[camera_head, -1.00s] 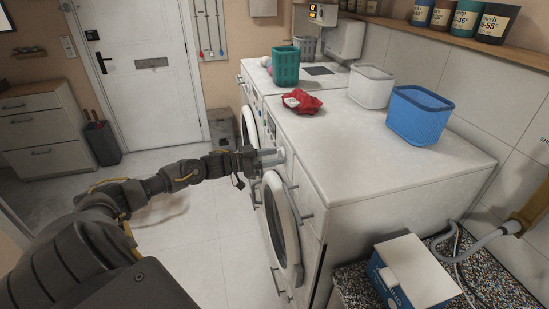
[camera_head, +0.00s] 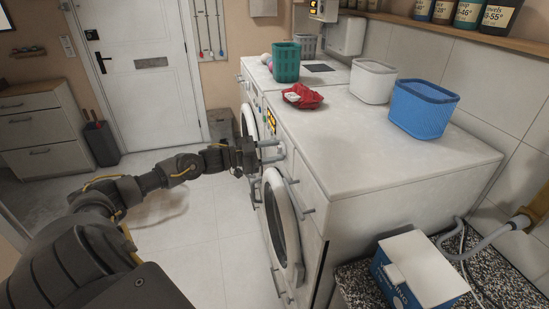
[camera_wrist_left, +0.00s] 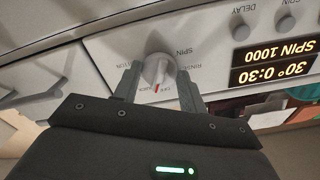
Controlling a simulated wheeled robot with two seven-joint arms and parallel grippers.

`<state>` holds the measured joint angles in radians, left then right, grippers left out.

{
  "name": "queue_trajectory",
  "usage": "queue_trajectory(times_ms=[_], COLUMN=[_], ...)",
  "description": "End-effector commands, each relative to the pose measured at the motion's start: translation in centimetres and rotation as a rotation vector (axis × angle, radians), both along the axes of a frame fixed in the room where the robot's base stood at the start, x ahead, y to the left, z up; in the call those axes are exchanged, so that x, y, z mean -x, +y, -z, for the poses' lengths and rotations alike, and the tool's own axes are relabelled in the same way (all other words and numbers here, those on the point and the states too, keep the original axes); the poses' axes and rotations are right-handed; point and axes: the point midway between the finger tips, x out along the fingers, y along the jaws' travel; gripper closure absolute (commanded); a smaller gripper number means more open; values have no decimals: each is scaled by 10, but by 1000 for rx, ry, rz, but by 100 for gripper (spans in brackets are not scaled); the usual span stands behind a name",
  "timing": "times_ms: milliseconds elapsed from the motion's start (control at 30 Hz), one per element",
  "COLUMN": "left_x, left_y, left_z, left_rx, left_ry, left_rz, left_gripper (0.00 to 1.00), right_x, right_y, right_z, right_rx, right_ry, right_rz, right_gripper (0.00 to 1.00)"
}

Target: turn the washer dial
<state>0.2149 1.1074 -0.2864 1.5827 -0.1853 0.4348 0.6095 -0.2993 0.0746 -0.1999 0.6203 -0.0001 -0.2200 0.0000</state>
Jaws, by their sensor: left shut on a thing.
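The near white washer (camera_head: 375,175) stands at the middle right with its front facing left. Its dial (camera_wrist_left: 158,69) shows in the left wrist view as a pale round knob with a red mark, on a panel printed with words such as SPIN and RINSE. My left gripper (camera_wrist_left: 158,82) has one finger on each side of the dial and is shut on it. In the head view my left gripper (camera_head: 270,152) reaches the washer's front panel, and the dial is small there. The lit display (camera_wrist_left: 272,62) reads 30°, 0:30 and SPIN 1000. My right gripper is not in view.
On the washer tops are a red cloth (camera_head: 302,96), a green basket (camera_head: 286,62), a white basket (camera_head: 373,81) and a blue basket (camera_head: 422,108). The round washer door (camera_head: 281,228) is below my gripper. A blue-and-white box (camera_head: 415,272) stands at the lower right. Floor is clear at left.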

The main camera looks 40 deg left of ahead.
Motion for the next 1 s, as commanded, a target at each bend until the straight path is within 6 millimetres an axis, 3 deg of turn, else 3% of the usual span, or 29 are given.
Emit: queue_trajectory(times_ms=[600,1000], left_x=[0,0], left_y=[0,-1], left_z=[7,5], left_rx=[-478,-695], left_ry=[-327,-477], left_rz=[4,5], left_gripper=[81,81], right_x=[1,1], right_y=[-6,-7], right_z=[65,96], right_rx=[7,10], right_ry=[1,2], right_rz=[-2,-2], right_gripper=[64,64])
